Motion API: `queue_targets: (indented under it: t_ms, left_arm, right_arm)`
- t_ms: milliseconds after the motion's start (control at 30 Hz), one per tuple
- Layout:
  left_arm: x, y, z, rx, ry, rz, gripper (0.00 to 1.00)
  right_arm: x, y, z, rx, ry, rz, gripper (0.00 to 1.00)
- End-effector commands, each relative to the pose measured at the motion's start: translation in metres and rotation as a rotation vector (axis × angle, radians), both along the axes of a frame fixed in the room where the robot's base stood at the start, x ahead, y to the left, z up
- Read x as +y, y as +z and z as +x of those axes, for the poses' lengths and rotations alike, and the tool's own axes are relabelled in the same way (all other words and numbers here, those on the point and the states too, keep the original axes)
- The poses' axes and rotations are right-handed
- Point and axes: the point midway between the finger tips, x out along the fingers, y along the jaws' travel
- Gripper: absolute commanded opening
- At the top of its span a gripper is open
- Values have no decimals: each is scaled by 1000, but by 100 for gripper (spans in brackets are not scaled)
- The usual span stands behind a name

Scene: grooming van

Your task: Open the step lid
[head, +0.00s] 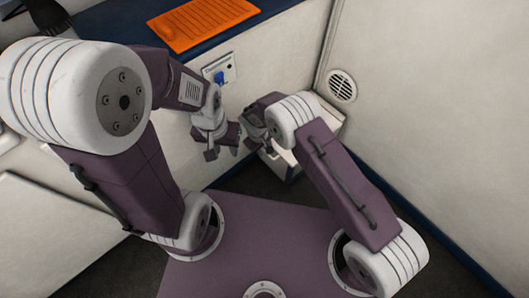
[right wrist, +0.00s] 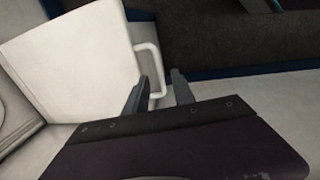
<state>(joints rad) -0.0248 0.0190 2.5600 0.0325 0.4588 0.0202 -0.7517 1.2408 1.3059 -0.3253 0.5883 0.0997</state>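The step is a pale box (head: 292,162) in the corner, partly hidden behind my right arm and gripper in the head view. In the right wrist view its broad white surface (right wrist: 75,65) fills the upper left, and a white loop handle (right wrist: 156,66) stands out at its right edge. My right gripper (right wrist: 158,88) has its two dark fingers apart, with the handle's lower end showing between them; I cannot tell if they touch it. It also shows at the step in the head view (head: 250,132). My left gripper (head: 223,153) is open and empty, left of the right gripper.
A blue counter (head: 215,42) with an orange mat (head: 203,22) runs along the back. A panel with a blue fitting (head: 220,76) is on the wall below it. A round vent (head: 342,86) is on the right wall. Some dark floor (head: 262,182) is clear before the step.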

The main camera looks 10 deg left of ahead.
Motion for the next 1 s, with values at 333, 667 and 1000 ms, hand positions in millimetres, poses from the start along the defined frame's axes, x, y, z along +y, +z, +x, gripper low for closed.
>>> queue_targets:
  t_ms: [333,667,1000]
  left_arm:
    - [0,-11,0,0,0,0,36]
    - [0,-11,0,0,0,0,36]
    - [0,-11,0,0,0,0,36]
  right_arm:
    - [-2,-17,3,-1,1,0,31]
    - [-2,-17,3,-1,1,0,0]
    - [-2,-17,3,-1,0,0,0]
